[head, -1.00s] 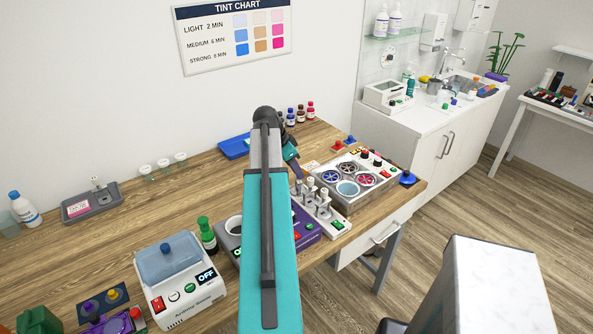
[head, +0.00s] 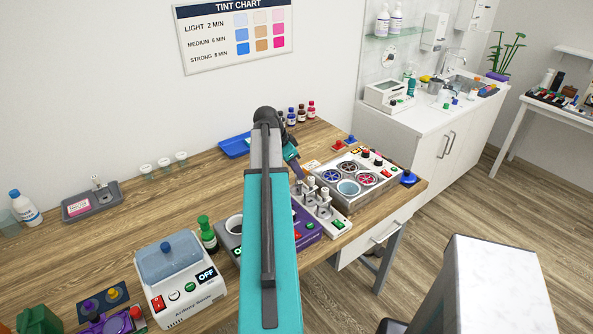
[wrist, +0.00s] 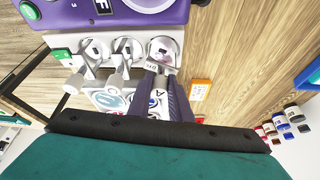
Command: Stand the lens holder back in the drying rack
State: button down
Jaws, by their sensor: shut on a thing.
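My gripper (wrist: 164,78) is shut on a white lens holder (wrist: 163,50) with a round head and a small tag, at the right end of a row in the wrist view. Two similar holders (wrist: 127,48) stand to its left. They are on a narrow white rack (head: 336,226) with a green switch, seen in the head view. My gripper (head: 297,171) is just behind this rack there, largely covered by my arm. I cannot tell whether the held holder's foot rests in the rack.
A purple device (head: 307,228) stands close in front of the rack. A metal bath (head: 372,195) with several round wells is to the right. A blue tray (head: 234,148) and small bottles (head: 302,113) are behind. The table's left middle is mostly clear.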

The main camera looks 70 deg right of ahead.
jog(key=shift+f, duration=0.1)
jog(key=c, duration=1.2)
grip_release()
jog(key=shift+r+p, duration=1.35)
jog(key=shift+r, duration=1.7)
jog(key=shift+s, duration=0.1)
